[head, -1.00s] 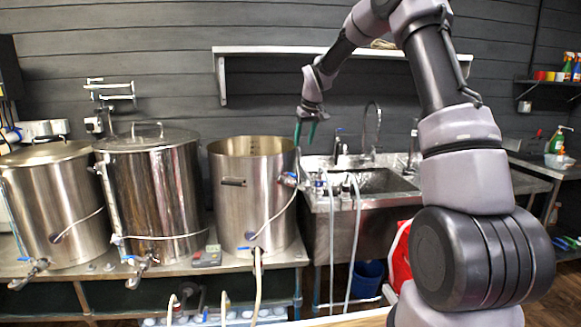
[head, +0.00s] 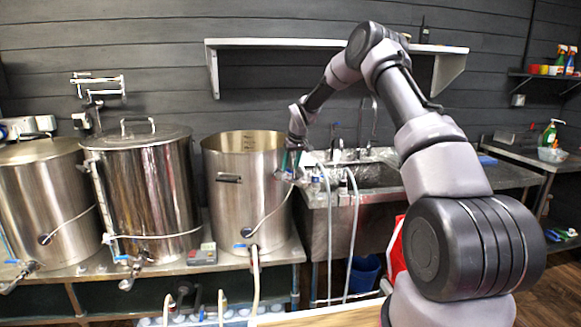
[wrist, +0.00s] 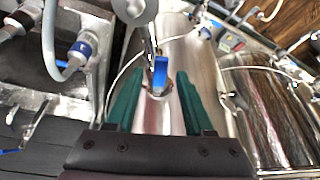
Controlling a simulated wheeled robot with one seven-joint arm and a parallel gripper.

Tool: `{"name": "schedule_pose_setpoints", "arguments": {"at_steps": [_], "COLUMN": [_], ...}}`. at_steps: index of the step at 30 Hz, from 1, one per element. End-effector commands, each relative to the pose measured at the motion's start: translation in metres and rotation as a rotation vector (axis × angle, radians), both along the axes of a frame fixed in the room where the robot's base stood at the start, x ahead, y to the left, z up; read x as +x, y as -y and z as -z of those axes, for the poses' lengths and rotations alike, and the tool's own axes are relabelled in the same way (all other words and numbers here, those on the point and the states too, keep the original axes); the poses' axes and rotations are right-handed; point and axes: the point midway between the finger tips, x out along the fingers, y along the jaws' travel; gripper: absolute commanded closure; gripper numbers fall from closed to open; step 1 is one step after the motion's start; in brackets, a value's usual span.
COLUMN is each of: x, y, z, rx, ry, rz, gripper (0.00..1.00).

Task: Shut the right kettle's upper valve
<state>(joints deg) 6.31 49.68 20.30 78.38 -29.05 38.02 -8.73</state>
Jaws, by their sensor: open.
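The right kettle (head: 243,195) is an open-topped steel pot at the right end of the row. Its upper valve has a blue handle (wrist: 161,72) on the kettle's right side, near the rim. My gripper (head: 291,161) has green fingers and is beside that valve. In the wrist view my gripper (wrist: 157,80) is open, with the blue handle between the fingertips and a gap on each side. I cannot tell how deep the handle sits between them. In the head view my fingers partly hide the valve.
The kettle's lower valve (head: 250,247) has a hose hanging from it. A lidded kettle (head: 145,190) stands to the left. To the right are a sink (head: 365,174) and pale hoses (head: 352,230). A wall shelf (head: 300,43) is above.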

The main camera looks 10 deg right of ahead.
Motion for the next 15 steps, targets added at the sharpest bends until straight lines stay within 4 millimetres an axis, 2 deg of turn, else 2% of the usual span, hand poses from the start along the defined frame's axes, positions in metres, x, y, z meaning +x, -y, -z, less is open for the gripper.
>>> {"name": "schedule_pose_setpoints", "arguments": {"at_steps": [11, 12, 15], "x": [0.0025, 0.0025, 0.0023], "y": [-0.0007, -0.0007, -0.0007], "z": [0.0057, 0.0057, 0.0056], "rx": [0.000, 0.000, 0.000], "ry": [0.001, 0.001, 0.001], "rz": [0.000, 0.000, 0.000], "gripper": [0.47, 0.63, 1.00]}}
